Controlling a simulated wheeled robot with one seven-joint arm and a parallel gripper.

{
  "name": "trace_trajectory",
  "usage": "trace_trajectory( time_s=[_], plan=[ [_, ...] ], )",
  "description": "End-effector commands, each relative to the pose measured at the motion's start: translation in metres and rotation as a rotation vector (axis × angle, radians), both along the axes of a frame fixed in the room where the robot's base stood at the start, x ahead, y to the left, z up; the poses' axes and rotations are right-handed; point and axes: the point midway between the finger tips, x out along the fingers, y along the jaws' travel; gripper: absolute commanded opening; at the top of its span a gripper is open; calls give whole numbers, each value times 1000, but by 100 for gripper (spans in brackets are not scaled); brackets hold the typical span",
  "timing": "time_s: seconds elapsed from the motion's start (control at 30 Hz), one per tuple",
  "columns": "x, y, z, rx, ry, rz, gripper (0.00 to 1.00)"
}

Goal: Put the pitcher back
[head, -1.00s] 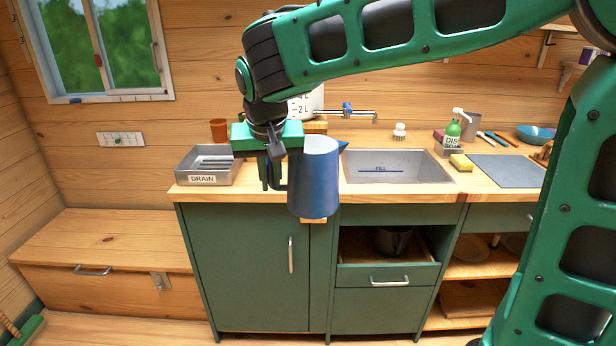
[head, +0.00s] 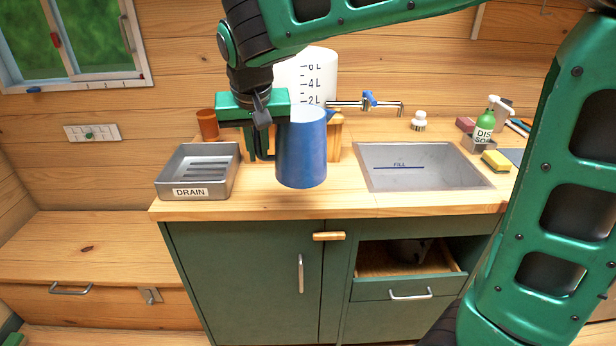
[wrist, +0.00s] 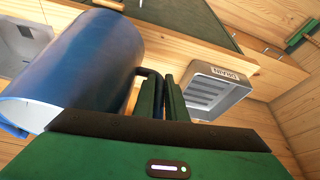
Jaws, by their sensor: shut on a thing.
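The blue pitcher (head: 302,150) hangs upright in my gripper (head: 262,158), in front of the water container and above the wooden counter. In the wrist view the pitcher (wrist: 85,70) lies to the left of the fingers, and its dark handle (wrist: 150,85) runs between them. My gripper (wrist: 165,98) is shut on that handle. Whether the pitcher's base touches the counter I cannot tell. The metal drain tray (head: 198,193), labelled DRAIN, sits on the counter just left of my gripper; it also shows in the wrist view (wrist: 238,90).
A white water container (head: 318,68) with litre marks stands behind the pitcher. The sink (head: 420,170) with its tap (head: 369,102) is to the right. An orange cup (head: 207,124) stands behind the tray. A soap bottle (head: 487,122) and sponge (head: 496,161) are farther right. A drawer (head: 405,288) below is partly open.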

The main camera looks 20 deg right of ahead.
Motion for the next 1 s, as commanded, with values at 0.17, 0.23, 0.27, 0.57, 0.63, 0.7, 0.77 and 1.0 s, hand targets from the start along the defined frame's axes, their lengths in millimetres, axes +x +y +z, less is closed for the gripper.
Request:
trace_trajectory(
  time_s=[0.17, 0.23, 0.27, 0.57, 0.63, 0.7, 0.77, 1.0],
  plan=[
    [20, -31, -21, -2, 3, -10, 0],
    [28, -43, -29, -1, 3, -12, 0],
    [32, -47, -32, 0, 2, -11, 0],
    [61, -87, -61, -1, 2, -10, 0],
    [64, -91, -64, 0, 0, -10, 0],
    [66, -92, -65, -1, 0, -9, 0],
    [66, -93, -68, -1, 1, -8, 0],
    [65, -92, -98, -1, 3, -6, 0]
  ],
)
